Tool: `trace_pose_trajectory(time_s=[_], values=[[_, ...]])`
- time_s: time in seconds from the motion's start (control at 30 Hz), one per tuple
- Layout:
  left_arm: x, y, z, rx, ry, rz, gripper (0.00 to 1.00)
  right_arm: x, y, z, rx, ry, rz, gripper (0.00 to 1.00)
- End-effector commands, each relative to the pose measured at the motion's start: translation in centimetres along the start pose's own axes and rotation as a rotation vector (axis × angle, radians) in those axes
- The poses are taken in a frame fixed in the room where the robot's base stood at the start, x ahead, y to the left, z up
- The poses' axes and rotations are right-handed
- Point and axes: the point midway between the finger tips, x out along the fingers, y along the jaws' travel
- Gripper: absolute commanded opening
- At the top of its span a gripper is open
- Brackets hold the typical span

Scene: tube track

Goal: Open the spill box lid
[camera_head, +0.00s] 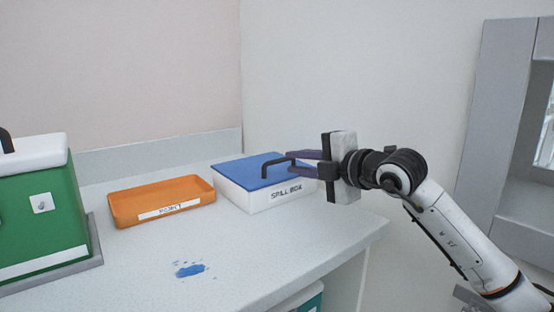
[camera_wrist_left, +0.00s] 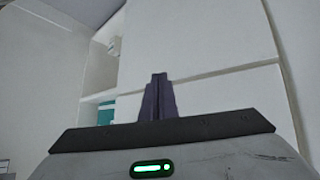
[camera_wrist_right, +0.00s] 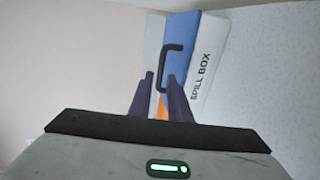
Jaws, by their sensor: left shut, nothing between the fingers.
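The spill box (camera_head: 262,200) is white with a blue lid (camera_head: 245,170) and stands at the back right of the counter. The lid lies flat and closed on the box. A black handle (camera_head: 272,166) stands up near its right side. My right gripper (camera_head: 289,162) is at the handle from the right, fingers apart. In the right wrist view the lid (camera_wrist_right: 180,42) and handle (camera_wrist_right: 165,66) show ahead, with the handle's near end between the open fingertips (camera_wrist_right: 161,80). Contact cannot be told. My left gripper (camera_wrist_left: 159,76) is shut and empty, facing white cabinet fronts.
An orange tray (camera_head: 116,207) labelled reject lies left of the spill box. A green box with a white lid (camera_head: 35,153) stands at the far left. A blue spill (camera_head: 189,271) is on the front of the counter (camera_head: 290,246). A grey-framed cabinet is at the right.

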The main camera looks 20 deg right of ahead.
Motion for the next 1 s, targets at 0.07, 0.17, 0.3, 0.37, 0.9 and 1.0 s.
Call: trace_pose_trajectory(time_s=[0.07,0.17,0.3,0.37,0.9,1.0], values=[[-0.1,0.1,0.5,0.000,-0.012,0.000,0.00,1.7,0.1,0.0,0.002,0.001,0.000,0.17],[-0.2,0.1,0.8,0.000,-0.019,0.000,0.00,3.5,0.1,0.0,0.001,0.000,-0.001,0.17],[-0.2,0.0,0.9,0.001,-0.022,-0.001,0.00,5.6,0.1,0.0,0.001,0.000,0.000,0.17],[-0.1,0.0,0.8,0.002,-0.021,-0.001,0.00,6.2,0.1,-0.1,0.000,0.001,0.000,0.17],[0.1,-0.1,-0.3,0.007,0.001,-0.002,0.00,7.1,0.0,-0.1,-0.001,0.001,0.001,0.00],[0.1,-0.1,-0.4,0.007,0.002,-0.002,0.00,7.1,0.0,-0.1,-0.001,0.001,0.000,0.00]])
